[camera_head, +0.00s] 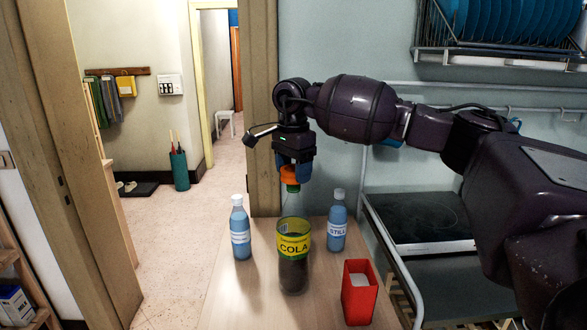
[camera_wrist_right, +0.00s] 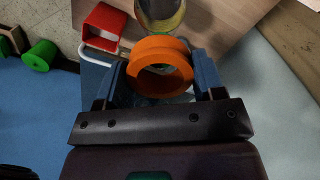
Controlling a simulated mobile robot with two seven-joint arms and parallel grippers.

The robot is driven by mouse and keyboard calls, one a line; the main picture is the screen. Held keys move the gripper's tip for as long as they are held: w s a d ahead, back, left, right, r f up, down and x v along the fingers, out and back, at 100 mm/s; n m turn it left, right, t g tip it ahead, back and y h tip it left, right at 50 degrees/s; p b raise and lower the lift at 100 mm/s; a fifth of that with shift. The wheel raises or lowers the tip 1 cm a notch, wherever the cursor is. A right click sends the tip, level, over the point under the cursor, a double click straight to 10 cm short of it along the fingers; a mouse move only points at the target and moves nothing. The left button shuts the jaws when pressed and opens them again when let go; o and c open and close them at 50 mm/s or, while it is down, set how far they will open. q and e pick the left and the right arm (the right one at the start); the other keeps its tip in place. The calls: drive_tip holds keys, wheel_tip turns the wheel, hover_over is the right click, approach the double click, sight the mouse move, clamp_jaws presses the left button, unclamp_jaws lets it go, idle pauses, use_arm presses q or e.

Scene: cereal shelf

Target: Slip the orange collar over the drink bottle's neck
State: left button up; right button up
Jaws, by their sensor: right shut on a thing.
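The drink bottle (camera_head: 293,265), a dark cola bottle with a yellow and green COLA label, stands upright on the wooden table. My right gripper (camera_head: 294,164) points down above it, shut on the orange collar (camera_head: 295,175). In the right wrist view the collar (camera_wrist_right: 160,46) is a ring between the blue fingers of the gripper (camera_wrist_right: 160,75). The bottle (camera_wrist_right: 160,14) shows beyond the collar's far rim there. A green part sits just under the collar in the head view. I cannot tell whether the collar touches or surrounds the bottle's top. My left gripper is not in view.
A blue-filled bottle (camera_head: 240,232) stands left of the cola bottle, and another labelled STILL (camera_head: 337,226) stands right of it. A red open box (camera_head: 359,293) is at the front right of the table (camera_head: 235,295). A dish rack (camera_head: 490,52) hangs upper right.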

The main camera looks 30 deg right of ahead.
sight(293, 194)
drive_tip(key=shift+f+b, duration=1.25)
drive_tip(key=shift+f, duration=2)
drive_tip(key=o, duration=1.2)
wheel_tip(293, 194, up, 11)
drive_tip(key=shift+f, duration=0.1)
idle(0.4)
